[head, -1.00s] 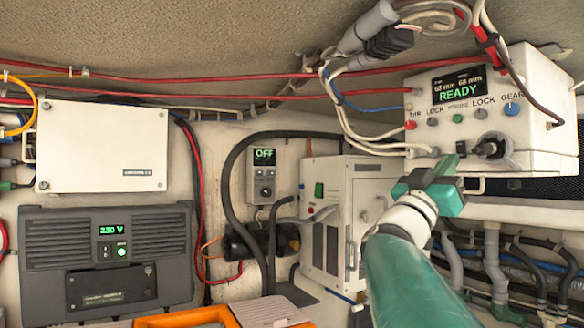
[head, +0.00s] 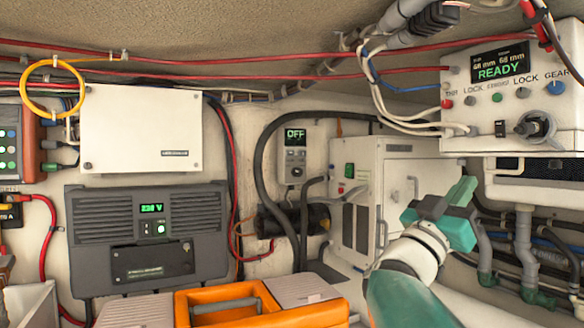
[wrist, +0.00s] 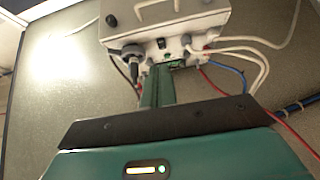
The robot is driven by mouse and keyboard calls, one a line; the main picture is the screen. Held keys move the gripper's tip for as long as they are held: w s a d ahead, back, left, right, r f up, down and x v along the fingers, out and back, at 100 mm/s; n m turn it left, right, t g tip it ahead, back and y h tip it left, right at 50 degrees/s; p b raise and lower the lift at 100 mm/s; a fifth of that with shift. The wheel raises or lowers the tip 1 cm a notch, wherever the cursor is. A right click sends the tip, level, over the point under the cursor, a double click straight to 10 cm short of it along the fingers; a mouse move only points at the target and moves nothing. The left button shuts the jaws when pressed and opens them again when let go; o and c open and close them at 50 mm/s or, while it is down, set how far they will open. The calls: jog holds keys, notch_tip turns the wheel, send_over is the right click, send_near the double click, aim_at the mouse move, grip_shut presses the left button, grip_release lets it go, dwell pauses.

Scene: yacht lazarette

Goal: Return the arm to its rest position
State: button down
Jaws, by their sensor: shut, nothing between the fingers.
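My gripper (head: 462,198) is green and shows at the right in the head view, on the end of my white and green arm. Its fingers are shut with nothing held, and they point up and to the right. It is in free air in front of the white cabinet and below the control box (head: 570,75), apart from both. In the wrist view the green fingers (wrist: 158,88) show close together, with the control box (wrist: 190,25) beyond them. The box's screen reads READY in the head view.
An orange toolbox (head: 270,312) is at the bottom centre. A grey inverter (head: 90,222) and a white box (head: 128,128) are on the left wall. A white cabinet (head: 362,205) stands behind my arm. Hoses and pipes (head: 523,250) run at the right. Cables cross overhead.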

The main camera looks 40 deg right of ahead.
jog(key=shift+a+f, duration=0.3)
jog(key=shift+f, duration=0.05)
jog(key=shift+w, duration=0.1)
jog(key=w+a+f+n+t+y, duration=0.3)
jog(key=w+a+n+t+y, duration=0.15)
jog(key=w+n+t, duration=0.35)
jog(key=w+a+f+n+t+y, duration=0.4)
jog(key=w+t, duration=0.3)
jog(key=t, duration=0.4)
jog(key=w+a+f+n+t+y, duration=0.1)
jog(key=w+a+f+n+y, duration=0.45)
jog(key=a+f+y, duration=0.6)
jog(key=s+a+f+n+g+y, duration=0.2)
jog(key=s+a+f+g+y, duration=0.15)
jog(key=a+f, duration=0.85)
jog(key=s+a+f+g+y, duration=0.1)
jog(key=s+a+f+g, duration=0.4)
jog(key=s+f+g, duration=0.2)
jog(key=s+f, duration=0.2)
jog(key=s, duration=0.1)
jog(key=shift+s+a+f+y, duration=0.2)
jog(key=shift+a+y, duration=0.15)
jog(key=shift+a, duration=0.05)
